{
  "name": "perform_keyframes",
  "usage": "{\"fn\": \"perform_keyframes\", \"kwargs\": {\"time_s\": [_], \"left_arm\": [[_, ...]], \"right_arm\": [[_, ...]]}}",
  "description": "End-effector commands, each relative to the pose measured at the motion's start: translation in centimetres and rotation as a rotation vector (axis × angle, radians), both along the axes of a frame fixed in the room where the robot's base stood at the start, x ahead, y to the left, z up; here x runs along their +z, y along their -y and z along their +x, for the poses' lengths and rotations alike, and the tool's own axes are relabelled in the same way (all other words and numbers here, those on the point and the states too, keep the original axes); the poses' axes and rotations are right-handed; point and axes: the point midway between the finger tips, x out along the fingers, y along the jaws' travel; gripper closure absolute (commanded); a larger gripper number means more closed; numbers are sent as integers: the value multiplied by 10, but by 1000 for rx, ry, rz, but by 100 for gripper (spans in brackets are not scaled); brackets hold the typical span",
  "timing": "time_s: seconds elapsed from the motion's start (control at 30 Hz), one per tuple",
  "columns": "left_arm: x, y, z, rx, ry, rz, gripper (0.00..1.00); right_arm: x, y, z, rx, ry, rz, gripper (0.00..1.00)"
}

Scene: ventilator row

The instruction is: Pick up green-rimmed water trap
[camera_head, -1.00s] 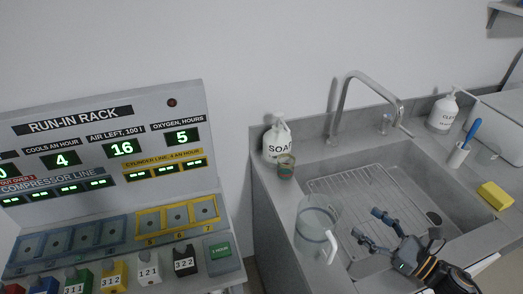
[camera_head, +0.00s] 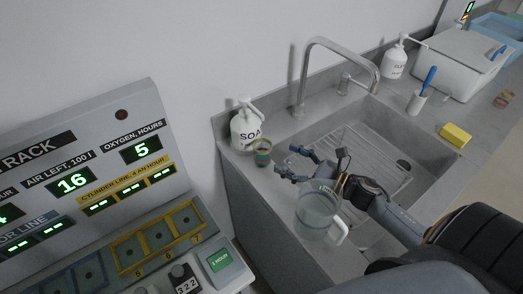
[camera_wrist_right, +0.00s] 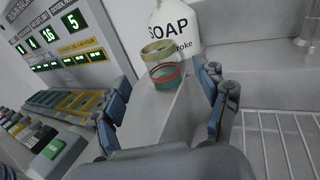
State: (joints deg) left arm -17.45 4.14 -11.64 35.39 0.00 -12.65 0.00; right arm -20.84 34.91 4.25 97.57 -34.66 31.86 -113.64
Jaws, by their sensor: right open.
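A small round water trap (camera_head: 262,152) stands upright on the counter's left end, in front of the soap bottle. In the right wrist view the water trap (camera_wrist_right: 162,66) has an olive-green rim, a red band around its middle and a teal-green lower part. My right gripper (camera_head: 287,161) is open and empty, just right of the trap, its fingers pointing toward it. In the right wrist view the trap appears ahead between the two open fingers (camera_wrist_right: 161,80), apart from them. My left gripper is not in view.
The soap bottle (camera_head: 246,126) stands close behind the trap. A clear jug (camera_head: 314,215) stands below my right gripper. The sink (camera_head: 375,135) with rack and faucet (camera_head: 305,75) lies to the right. Another small jar (camera_head: 503,98) is far right. The run-in rack (camera_head: 110,170) is left.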

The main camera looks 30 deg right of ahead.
Motion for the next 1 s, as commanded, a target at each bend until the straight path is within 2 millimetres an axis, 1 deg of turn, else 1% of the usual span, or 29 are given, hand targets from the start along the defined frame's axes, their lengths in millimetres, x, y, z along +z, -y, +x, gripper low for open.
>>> {"fn": "perform_keyframes", "kwargs": {"time_s": [0.03, 0.1, 0.2, 0.37, 0.57, 0.7, 0.8, 1.0], "left_arm": [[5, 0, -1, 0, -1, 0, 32], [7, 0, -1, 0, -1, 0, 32], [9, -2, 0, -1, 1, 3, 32], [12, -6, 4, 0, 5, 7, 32], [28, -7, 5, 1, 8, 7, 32], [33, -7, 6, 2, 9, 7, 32], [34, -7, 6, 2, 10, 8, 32], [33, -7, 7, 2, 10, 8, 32]], "right_arm": [[4, -5, 9, 1, 4, 0, 27], [3, -9, 17, 0, 3, 1, 27], [2, -14, 25, 0, 1, 0, 27], [1, -19, 32, 0, 0, 1, 27], [-2, -33, 54, 0, 1, 2, 27], [-5, -41, 68, 0, 1, 1, 27], [-7, -44, 72, 1, 0, 0, 27], [-8, -45, 72, 1, -1, -1, 27]]}}
